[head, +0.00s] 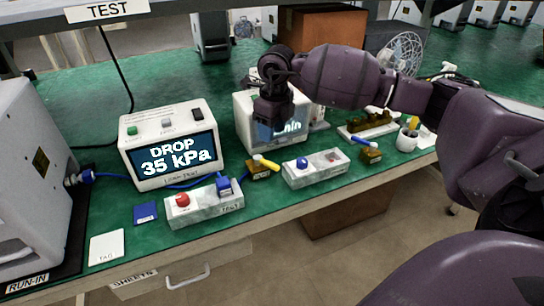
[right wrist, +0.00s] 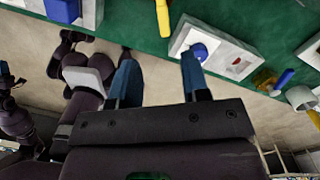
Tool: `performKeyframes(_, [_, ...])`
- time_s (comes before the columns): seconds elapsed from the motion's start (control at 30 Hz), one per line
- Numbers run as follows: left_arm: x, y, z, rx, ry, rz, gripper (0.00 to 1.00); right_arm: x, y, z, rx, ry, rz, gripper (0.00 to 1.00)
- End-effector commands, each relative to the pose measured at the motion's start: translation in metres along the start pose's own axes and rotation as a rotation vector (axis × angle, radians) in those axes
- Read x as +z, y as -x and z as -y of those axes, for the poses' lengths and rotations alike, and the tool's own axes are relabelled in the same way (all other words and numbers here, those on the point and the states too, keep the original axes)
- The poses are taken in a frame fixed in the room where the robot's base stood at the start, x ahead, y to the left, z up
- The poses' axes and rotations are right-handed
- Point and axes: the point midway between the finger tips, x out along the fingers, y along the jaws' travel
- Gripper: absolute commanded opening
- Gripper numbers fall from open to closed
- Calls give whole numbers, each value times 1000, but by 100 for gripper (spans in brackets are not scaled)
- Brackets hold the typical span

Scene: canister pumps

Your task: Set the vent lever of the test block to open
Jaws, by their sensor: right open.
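A grey-white block with a small label that seems to read TEST (head: 204,207) lies near the bench's front edge, with a red knob (head: 182,199) and a blue fitting (head: 223,186). Just right of it, a brass valve (head: 260,171) carries a yellow lever (head: 268,163) slanting down to the right; the lever also shows in the right wrist view (right wrist: 163,18). I cannot tell its setting. My right gripper (head: 266,130) points down above and behind this valve, before a display box. Its blue fingers (right wrist: 160,82) are apart with nothing between them. My left gripper is not seen.
A second block (head: 314,169) with a blue knob lies right of the yellow lever, then a brass valve with a blue lever (head: 364,143) and a white cup (head: 407,138). A tester (head: 171,146) reads DROP 35 kPa. A blue hose runs in front of it.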

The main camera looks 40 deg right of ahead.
Motion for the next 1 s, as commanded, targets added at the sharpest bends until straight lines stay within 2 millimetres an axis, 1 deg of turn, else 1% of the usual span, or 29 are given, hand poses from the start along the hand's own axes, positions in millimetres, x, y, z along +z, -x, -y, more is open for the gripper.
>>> performKeyframes(0.1, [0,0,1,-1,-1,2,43,-9,1,4,-28,-16,-52,43])
performKeyframes(0.17, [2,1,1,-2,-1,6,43,-11,-1,4,-30,-22,-65,43])
performKeyframes(0.27, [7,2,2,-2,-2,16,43,-12,-8,4,-29,-28,-68,43])
performKeyframes(0.37, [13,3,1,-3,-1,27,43,-12,-21,4,-27,-28,-69,43])
performKeyframes(0.5, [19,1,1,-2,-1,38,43,-14,-46,5,-26,-28,-71,43])
performKeyframes(0.7, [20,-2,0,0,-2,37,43,-16,-80,6,-25,-27,-70,43])
performKeyframes(0.83, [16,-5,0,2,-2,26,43,-17,-95,6,-26,-26,-67,43])
performKeyframes(1.0, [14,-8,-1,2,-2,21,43,-17,-106,6,-26,-26,-65,43])
